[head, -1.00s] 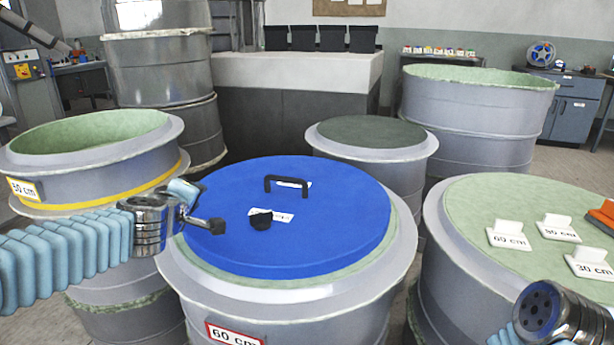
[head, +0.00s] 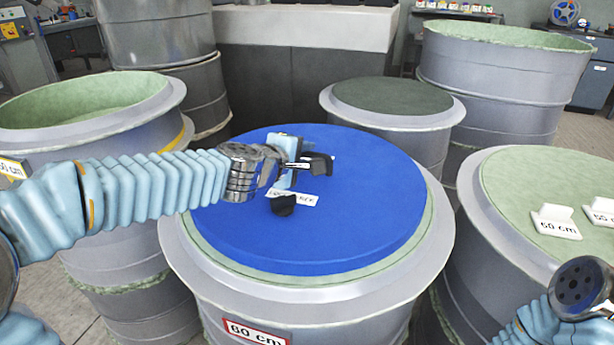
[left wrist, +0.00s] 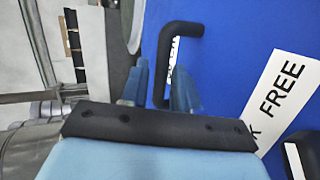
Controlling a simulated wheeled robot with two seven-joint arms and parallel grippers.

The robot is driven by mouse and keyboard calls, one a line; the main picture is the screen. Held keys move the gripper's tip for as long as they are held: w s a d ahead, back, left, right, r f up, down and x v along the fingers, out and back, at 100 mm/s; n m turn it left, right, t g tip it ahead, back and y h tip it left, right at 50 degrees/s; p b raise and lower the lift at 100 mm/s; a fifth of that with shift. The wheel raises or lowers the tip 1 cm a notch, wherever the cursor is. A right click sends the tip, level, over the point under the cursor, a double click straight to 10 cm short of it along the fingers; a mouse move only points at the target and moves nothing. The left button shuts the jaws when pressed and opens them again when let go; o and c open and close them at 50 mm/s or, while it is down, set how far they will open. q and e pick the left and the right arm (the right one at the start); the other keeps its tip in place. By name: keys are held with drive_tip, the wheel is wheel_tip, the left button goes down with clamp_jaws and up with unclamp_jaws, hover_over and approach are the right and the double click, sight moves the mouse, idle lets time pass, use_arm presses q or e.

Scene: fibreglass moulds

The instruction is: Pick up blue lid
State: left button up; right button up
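The blue lid (head: 350,220) lies flat on top of the 60 cm mould (head: 215,275). My left gripper (head: 308,163) is over the lid at its black handle, with the arm hiding part of it. In the left wrist view the black handle (left wrist: 182,30) runs down between the two blue fingers (left wrist: 160,90), which stand apart on either side of it. I cannot tell whether they touch it. The lid's blue surface (left wrist: 235,50) fills the right of that view.
A green-topped mould with size tags (head: 555,222) stands right, an open green-lined mould (head: 80,100) left, and a dark-topped mould (head: 392,97) behind.

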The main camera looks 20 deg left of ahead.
sight(305, 154)
use_arm(q)
drive_tip(key=x, duration=0.3)
drive_tip(key=b+x, duration=0.1)
drive_tip(key=shift+w+a+f, duration=0.2)
drive_tip(key=shift+w+f, duration=0.1)
drive_tip(key=shift+w, duration=0.05)
drive_tip(key=shift+c, duration=0.3)
clamp_jaws()
drive_tip(key=shift+r, duration=0.15)
idle(0.6)
